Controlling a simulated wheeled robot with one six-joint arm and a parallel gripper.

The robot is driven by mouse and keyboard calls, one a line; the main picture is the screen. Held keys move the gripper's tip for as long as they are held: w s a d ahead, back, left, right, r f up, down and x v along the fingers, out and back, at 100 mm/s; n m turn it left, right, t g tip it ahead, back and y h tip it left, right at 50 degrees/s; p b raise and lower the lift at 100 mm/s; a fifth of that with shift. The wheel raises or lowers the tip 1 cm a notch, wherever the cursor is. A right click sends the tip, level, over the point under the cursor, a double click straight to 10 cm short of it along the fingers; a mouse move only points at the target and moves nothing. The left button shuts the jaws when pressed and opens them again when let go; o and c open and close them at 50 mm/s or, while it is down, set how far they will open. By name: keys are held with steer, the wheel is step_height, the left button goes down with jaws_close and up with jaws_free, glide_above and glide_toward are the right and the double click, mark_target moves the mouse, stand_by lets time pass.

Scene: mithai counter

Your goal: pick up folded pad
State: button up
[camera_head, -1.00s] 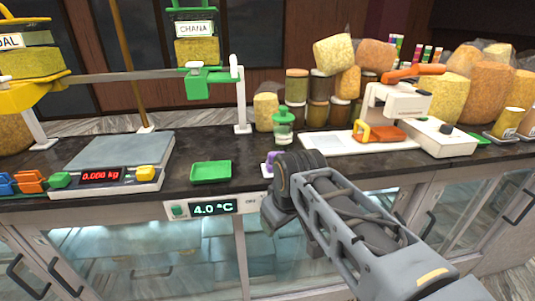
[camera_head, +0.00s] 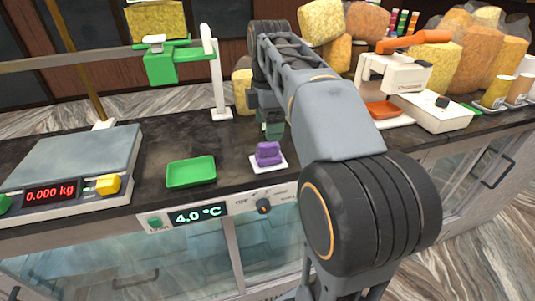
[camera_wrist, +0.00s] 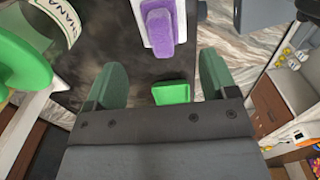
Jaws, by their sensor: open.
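The purple folded pad (camera_head: 268,153) lies on a small white tray (camera_head: 281,165) near the counter's front edge. In the wrist view the pad (camera_wrist: 160,27) and its white tray (camera_wrist: 144,38) are at the top, beyond my fingertips. My gripper (camera_head: 272,129) is just behind and above the pad in the head view, partly hidden by my arm. In the wrist view its two green fingers (camera_wrist: 158,82) are apart, with nothing held between them. The pad is not touching the fingers in that view.
A green tray (camera_head: 191,171) lies left of the pad. A scale (camera_head: 75,165) stands further left, and a white post (camera_head: 217,90) with a green bracket rises behind. A white machine (camera_head: 395,75) and yellow blocks stand to the right.

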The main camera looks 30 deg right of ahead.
mark_target(269, 151)
steer(key=shift+s+f+p, duration=0.1)
steer(key=shift+f+p, duration=0.35)
steer(key=shift+f, duration=3.75)
steer(key=c, duration=1)
